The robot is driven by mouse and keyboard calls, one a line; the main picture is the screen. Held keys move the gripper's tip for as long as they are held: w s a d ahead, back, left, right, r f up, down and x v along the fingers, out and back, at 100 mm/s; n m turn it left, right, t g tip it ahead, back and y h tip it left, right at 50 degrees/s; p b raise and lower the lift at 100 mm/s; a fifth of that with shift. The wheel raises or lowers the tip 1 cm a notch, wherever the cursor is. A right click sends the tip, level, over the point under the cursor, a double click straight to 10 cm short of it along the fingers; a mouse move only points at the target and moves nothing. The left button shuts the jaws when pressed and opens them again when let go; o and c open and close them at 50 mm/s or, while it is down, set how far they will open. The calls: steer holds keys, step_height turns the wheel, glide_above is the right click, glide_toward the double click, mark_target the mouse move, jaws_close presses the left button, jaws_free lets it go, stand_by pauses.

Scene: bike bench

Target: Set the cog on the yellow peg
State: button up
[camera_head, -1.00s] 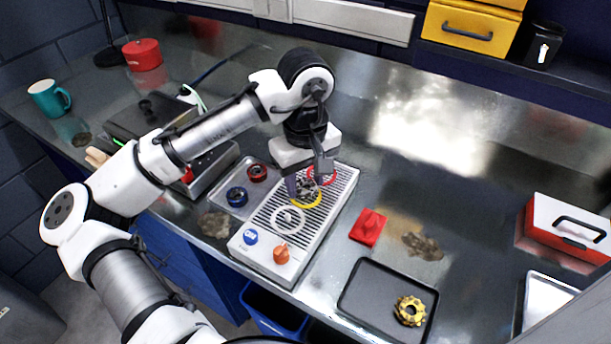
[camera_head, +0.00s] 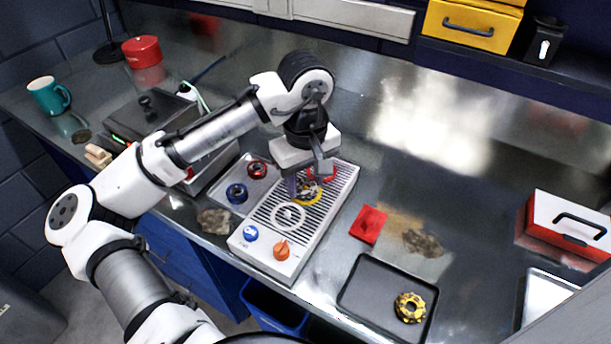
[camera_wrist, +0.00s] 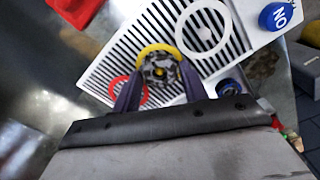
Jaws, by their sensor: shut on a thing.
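A dark grey toothed cog (camera_wrist: 158,72) sits between the two fingers of my gripper (camera_wrist: 158,84) in the wrist view. The fingers are shut on it. The cog is over the yellow ring (camera_wrist: 150,49) on the slatted grey board (camera_wrist: 120,50), and the ring shows around its far side. In the head view my gripper (camera_head: 308,184) points down at the same yellow ring (camera_head: 308,200), and the cog is partly hidden by the fingers. The yellow peg itself is hidden under the cog. I cannot tell whether the cog touches the board.
A white ring (camera_head: 288,218) and a red ring (camera_head: 322,172) flank the yellow one. A blue button (camera_head: 250,233) and orange knob (camera_head: 282,250) sit on the board's front. A gold cog (camera_head: 410,307) lies in a black tray (camera_head: 365,290). A red block (camera_head: 369,224) stands between.

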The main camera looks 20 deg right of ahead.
steer(key=shift+f, duration=0.15)
steer(key=o, duration=0.7)
step_height(320, 180, up, 6)
steer(key=p, duration=0.5)
steer(key=shift+p, duration=0.4)
steer(key=shift+r, duration=2.5)
